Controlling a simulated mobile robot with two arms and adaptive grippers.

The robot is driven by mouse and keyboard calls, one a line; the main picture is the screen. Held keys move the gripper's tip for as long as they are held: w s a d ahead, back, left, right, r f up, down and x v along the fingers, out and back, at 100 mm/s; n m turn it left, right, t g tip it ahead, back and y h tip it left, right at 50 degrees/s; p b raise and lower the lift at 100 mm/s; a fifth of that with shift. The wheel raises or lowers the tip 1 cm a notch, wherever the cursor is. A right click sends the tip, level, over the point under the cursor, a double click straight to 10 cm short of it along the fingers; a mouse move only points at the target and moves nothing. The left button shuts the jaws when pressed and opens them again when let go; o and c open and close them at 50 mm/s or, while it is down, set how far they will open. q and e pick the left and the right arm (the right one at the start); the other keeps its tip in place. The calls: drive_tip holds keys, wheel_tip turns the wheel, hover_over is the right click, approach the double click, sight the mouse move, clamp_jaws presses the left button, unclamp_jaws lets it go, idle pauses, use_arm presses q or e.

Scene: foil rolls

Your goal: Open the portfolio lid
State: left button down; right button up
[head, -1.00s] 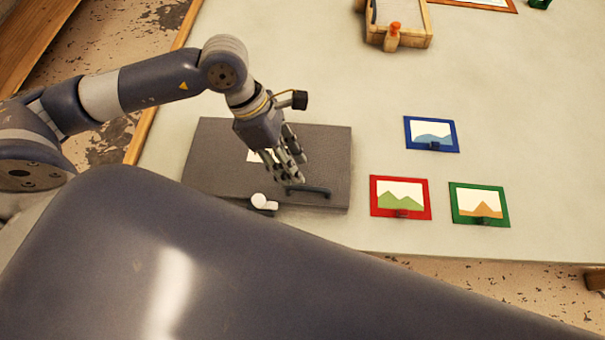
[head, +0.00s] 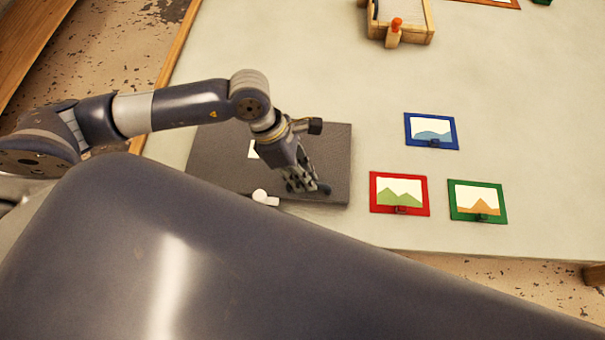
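The portfolio (head: 228,170) is a flat dark grey case lying on the table in the head view, with its lid down. A white label (head: 253,150) shows on its lid, partly behind my arm. A dark handle (head: 323,188) lies near the lid's front edge, mostly covered by my fingers. My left gripper (head: 305,187) is over the front part of the lid, right at the handle. I cannot tell whether its fingers are closed around the handle. My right gripper is not in view.
A white round knob (head: 262,197) sits at the portfolio's front edge. Blue (head: 431,131), red (head: 399,193) and green (head: 478,202) framed pictures lie to the right. A wooden box (head: 400,22) stands at the back. The table middle is clear.

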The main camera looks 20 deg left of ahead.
use_arm(q)
drive_tip(key=shift+w+a+r+g, duration=0.1)
drive_tip(key=shift+w+r+g, duration=0.25)
drive_tip(key=shift+r, duration=0.4)
drive_tip(key=w+a+r+n+g+h+b, duration=0.1)
drive_tip(key=w+a+r+g+b, duration=0.1)
drive_tip(key=w+r, duration=0.4)
drive_tip(key=shift+w+r+g+b, duration=0.45)
drive_tip(key=shift+r+g, duration=0.1)
drive_tip(key=shift+r, duration=0.85)
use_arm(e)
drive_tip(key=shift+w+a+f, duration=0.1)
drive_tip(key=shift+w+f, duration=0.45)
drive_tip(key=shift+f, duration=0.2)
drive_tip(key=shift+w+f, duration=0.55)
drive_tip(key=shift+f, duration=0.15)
use_arm(q)
drive_tip(key=c, duration=1.7)
unclamp_jaws()
drive_tip(key=shift+a, duration=0.1)
drive_tip(key=shift+o, duration=0.2)
drive_tip(key=shift+w+f, duration=0.1)
drive_tip(key=shift+w, duration=0.05)
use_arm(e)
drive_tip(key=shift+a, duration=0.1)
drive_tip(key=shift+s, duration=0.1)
